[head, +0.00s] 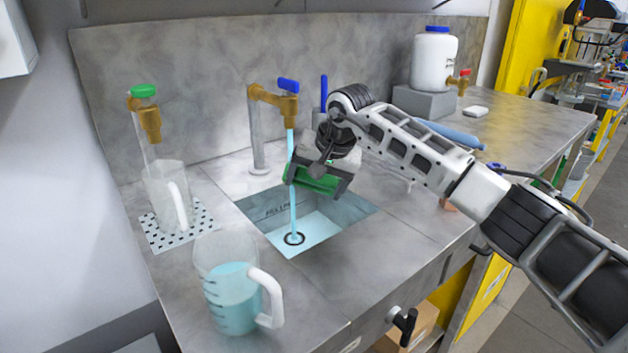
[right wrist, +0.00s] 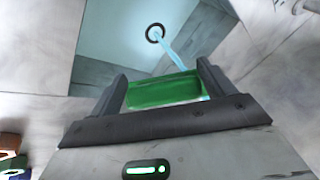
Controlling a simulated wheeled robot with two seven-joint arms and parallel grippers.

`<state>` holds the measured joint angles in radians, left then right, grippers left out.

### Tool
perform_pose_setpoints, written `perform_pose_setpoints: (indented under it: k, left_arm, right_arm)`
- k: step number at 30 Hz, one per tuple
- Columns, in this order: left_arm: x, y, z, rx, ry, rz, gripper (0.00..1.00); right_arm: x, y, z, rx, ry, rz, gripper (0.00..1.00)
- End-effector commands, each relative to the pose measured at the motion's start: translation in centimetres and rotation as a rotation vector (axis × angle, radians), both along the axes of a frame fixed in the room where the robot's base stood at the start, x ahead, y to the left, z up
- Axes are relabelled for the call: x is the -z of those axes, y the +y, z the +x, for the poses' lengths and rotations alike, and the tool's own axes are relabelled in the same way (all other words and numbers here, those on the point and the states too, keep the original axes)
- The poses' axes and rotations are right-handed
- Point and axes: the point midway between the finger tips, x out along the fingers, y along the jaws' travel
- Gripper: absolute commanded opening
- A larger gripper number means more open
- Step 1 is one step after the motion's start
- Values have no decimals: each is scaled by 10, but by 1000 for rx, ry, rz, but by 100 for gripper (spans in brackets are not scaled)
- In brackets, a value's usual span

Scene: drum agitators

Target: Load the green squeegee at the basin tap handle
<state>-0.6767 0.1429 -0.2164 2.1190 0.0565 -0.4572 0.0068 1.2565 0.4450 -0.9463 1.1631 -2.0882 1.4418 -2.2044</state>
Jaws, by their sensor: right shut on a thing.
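The green squeegee (head: 318,181) is held between the fingers of my right gripper (head: 316,178), above the basin (head: 350,205) and beside the running water stream. It also shows as a green bar in the right wrist view (right wrist: 165,92), between the two dark fingers. Much of its shape is hidden by the gripper. The brass basin tap (head: 270,100) with its blue handle (head: 288,85) stands behind the basin, above and left of my right gripper and apart from it. Water falls from it to the round drain (head: 294,239). My left gripper is not in view.
A jug (head: 238,285) with blue liquid stands at the front left. An empty jug (head: 167,197) stands on a perforated plate under a green-handled tap (head: 143,92). A white canister (head: 433,60) sits on a grey block at the back right. The left counter strip between basin and jugs is clear.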

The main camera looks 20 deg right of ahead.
Motion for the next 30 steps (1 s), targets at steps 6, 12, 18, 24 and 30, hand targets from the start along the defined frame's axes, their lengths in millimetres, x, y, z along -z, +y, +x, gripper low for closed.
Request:
perform_pose_setpoints:
  k: [6,12,18,24,30]
  left_arm:
    - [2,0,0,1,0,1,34]
    - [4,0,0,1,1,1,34]
    - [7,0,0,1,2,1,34]
    - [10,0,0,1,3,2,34]
    - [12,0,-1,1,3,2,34]
  right_arm:
    - [1,0,-17,-1,-1,-2,45]
    - [1,1,-33,1,0,-1,45]
    - [1,1,-50,-1,0,-1,45]
    - [1,2,-65,-1,-1,-1,45]
    - [1,3,-76,0,1,-1,45]
